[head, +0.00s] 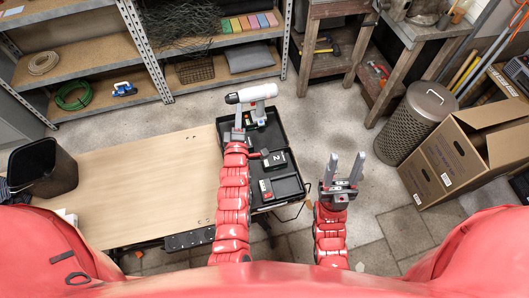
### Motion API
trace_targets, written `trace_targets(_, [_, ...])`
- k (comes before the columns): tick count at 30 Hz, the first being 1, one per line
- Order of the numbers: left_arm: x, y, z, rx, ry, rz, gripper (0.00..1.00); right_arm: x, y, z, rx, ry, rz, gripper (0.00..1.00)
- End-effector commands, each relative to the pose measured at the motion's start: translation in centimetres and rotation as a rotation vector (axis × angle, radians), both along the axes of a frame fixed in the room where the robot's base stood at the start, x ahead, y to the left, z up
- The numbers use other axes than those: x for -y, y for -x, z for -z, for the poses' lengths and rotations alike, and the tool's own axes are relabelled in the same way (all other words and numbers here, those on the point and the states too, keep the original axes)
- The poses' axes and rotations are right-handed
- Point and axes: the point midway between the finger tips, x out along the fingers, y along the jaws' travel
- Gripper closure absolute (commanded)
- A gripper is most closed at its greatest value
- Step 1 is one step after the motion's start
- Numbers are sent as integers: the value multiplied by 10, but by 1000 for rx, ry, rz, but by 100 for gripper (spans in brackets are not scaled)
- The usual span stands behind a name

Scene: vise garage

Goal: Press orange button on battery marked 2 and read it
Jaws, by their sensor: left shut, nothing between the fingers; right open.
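The battery marked 2 (275,160) is a dark block with a white "2" on its top. It lies in the black open case (289,188) near the table's right end. The orange button is too small to make out. My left gripper (239,119) is shut and empty, over the case's left side, up and left of the battery and apart from it in the picture. My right gripper (345,165) is open and empty, right of the case, with its fingers pointing away from me.
A white drill (252,95) lies at the case's far end, just beyond my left gripper. Another battery (265,188) with red on it lies in the near part of the case. The wooden table (130,190) is mostly bare. A black bin (42,166) stands at left.

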Motion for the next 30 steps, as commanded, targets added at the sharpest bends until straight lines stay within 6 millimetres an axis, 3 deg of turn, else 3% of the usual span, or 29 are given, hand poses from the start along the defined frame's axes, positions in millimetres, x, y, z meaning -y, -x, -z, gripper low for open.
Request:
trace_targets(5, [30, -5, 52, -351, 376, -15, 100, 0, 0, -14, 0, 0, 0, 50])
trace_targets(12, [64, 20, 97, -694, 729, -134, 100, 0, 0, -23, 0, 0, 0, 50])
trace_targets(18, [75, 35, 110, -805, 834, -196, 100, 0, 0, -24, 0, 0, 0, 50])
trace_targets(30, [75, 35, 113, -810, 840, -200, 100, 0, 0, -23, 0, 0, 0, 50])
